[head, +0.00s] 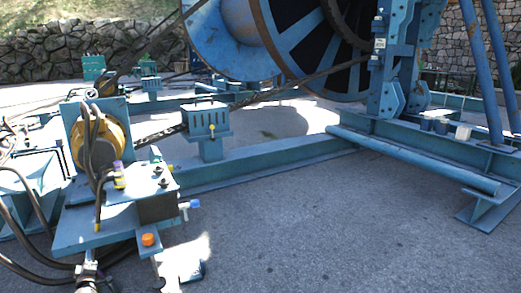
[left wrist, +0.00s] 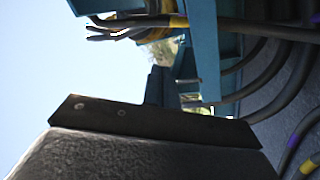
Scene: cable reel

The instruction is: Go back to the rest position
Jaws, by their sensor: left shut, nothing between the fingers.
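The big blue cable reel (head: 225,45) stands at the back, with its spoked wheel (head: 290,45) at upper right. In front at left is a blue drive unit with a yellow motor (head: 112,145), black hoses, an orange cap (head: 148,240) and a blue knob (head: 195,203). My left gripper (head: 87,268) is low at the lower left, beside the front of this unit, shut and empty. The left wrist view looks up past a dark body with a black plate (left wrist: 150,122) at blue frame parts (left wrist: 203,50). My right gripper is out of view.
Black hoses (left wrist: 280,90) run close by in the left wrist view. A blue beam (head: 250,170) and a blue pipe (head: 410,158) lie low across the ground. The asphalt (head: 330,230) at lower right is clear. A stone wall (head: 110,45) stands behind.

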